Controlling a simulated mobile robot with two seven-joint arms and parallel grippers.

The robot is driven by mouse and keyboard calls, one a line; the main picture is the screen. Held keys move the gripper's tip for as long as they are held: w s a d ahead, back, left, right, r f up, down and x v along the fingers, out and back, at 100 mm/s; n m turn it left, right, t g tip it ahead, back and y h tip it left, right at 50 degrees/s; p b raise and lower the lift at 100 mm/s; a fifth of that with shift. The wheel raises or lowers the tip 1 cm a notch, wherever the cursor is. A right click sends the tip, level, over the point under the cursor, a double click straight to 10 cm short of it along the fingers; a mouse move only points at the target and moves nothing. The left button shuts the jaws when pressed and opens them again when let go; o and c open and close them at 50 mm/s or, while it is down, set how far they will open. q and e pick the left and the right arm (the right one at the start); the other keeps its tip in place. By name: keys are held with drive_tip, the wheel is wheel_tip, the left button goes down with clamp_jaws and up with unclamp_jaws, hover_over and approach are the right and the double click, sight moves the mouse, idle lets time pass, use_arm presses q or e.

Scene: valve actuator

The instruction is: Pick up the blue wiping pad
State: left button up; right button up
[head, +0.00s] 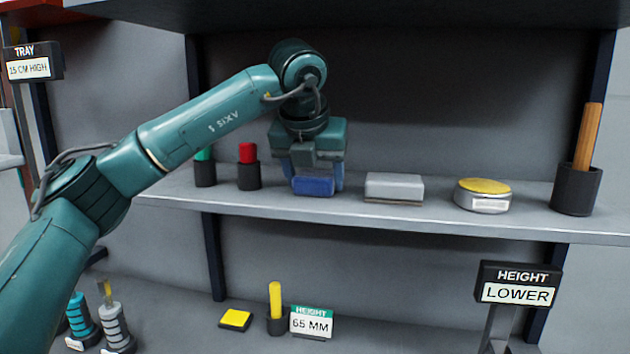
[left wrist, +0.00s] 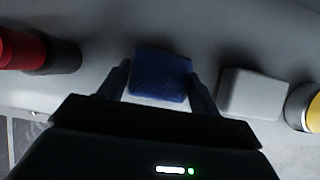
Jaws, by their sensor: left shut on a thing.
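The blue wiping pad (head: 313,186) is at the shelf, between the red-topped holder and a grey block. My left gripper (head: 314,178) comes down over it from above, with a finger on each side. In the left wrist view the pad (left wrist: 161,76) shows between the two fingers of my left gripper (left wrist: 160,84), which is shut on it. I cannot tell whether the pad still touches the shelf. My right gripper is in neither view.
The shelf (head: 400,219) also holds a red-topped holder (head: 248,167), a grey block (head: 394,187), a yellow-topped round pad (head: 483,194) and a holder with a wooden handle (head: 577,187). A "HEIGHT LOWER" sign (head: 517,285) stands in front at the right.

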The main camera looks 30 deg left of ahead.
sight(317, 173)
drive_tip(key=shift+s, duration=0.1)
use_arm(q)
drive_tip(key=shift+r, duration=0.9)
drive_tip(key=shift+b+v, duration=0.65)
drive_tip(key=shift+v, duration=0.2)
drive_tip(key=s+b, duration=0.1)
drive_tip(key=s, duration=0.1)
drive_tip(key=s+d+b, duration=0.1)
drive_tip(key=s, duration=0.2)
drive_tip(key=shift+s+d+f, duration=0.1)
drive_tip(key=shift+s+d, duration=0.05)
drive_tip(key=s+d+b, duration=0.1)
drive_tip(key=s+d, duration=0.2)
drive_tip(key=s, duration=0.8)
drive_tip(key=shift+s+r, duration=0.2)
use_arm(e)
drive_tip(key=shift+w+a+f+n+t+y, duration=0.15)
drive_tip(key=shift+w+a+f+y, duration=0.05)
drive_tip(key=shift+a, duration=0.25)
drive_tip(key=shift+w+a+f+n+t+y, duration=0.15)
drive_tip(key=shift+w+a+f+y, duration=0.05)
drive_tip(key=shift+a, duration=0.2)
